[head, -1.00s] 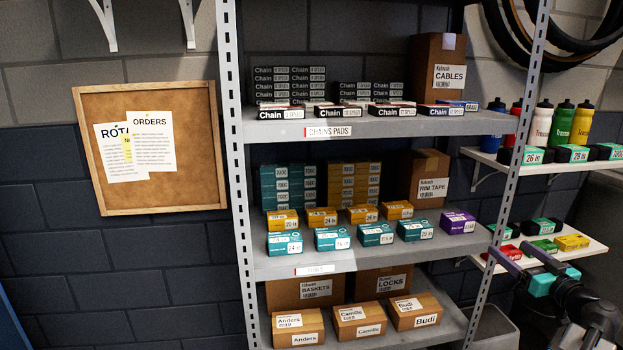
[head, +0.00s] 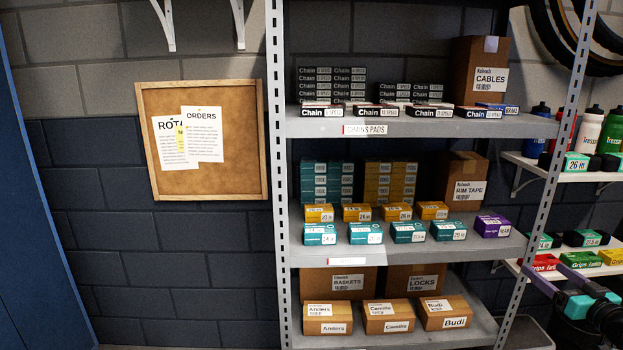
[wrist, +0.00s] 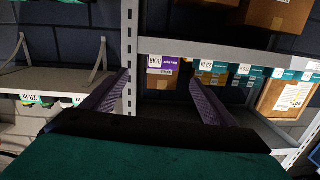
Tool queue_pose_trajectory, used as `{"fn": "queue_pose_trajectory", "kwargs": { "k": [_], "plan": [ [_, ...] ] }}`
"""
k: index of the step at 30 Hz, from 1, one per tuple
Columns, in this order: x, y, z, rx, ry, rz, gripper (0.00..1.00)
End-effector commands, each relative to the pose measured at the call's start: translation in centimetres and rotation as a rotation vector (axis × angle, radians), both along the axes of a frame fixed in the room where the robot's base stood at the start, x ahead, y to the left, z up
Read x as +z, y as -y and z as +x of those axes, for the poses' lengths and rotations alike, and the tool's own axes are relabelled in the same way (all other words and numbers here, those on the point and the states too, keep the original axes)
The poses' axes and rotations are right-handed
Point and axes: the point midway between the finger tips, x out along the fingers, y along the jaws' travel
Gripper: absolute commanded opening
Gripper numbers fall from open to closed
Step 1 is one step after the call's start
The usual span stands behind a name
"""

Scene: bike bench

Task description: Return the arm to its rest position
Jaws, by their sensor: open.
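My gripper (head: 543,268) shows at the lower right of the head view, with purple fingers and a teal body, in front of the right-hand shelf post. In the wrist view my gripper (wrist: 157,76) has its two purple fingers spread wide apart, with nothing held between them. The wrist picture appears upside down. Past the fingers it shows a purple box (wrist: 162,72) on the shelf, apart from the gripper. The same purple box (head: 492,226) stands at the right end of the middle shelf in the head view.
A metal shelf rack (head: 281,200) holds chain, teal, yellow and brown boxes. Side shelves with bottles (head: 588,130) and grips boxes (head: 580,259) lie right, near my gripper. A corkboard (head: 210,190) hangs on the wall. A blue panel (head: 35,230) stands far left.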

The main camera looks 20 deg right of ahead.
Motion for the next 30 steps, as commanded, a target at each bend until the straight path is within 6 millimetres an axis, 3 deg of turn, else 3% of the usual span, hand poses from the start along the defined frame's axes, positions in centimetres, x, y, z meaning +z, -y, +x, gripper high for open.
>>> {"fn": "queue_pose_trajectory", "kwargs": {
  "k": [11,21,30],
  "plan": [
    [-5.8,-4.7,6.1,0.101,-0.1,0.141,0.79],
    [-15.4,-14.6,13.8,0.248,-0.302,0.351,0.79],
    [-23.4,-24.8,17.6,0.353,-0.521,0.506,0.79]
  ]
}}
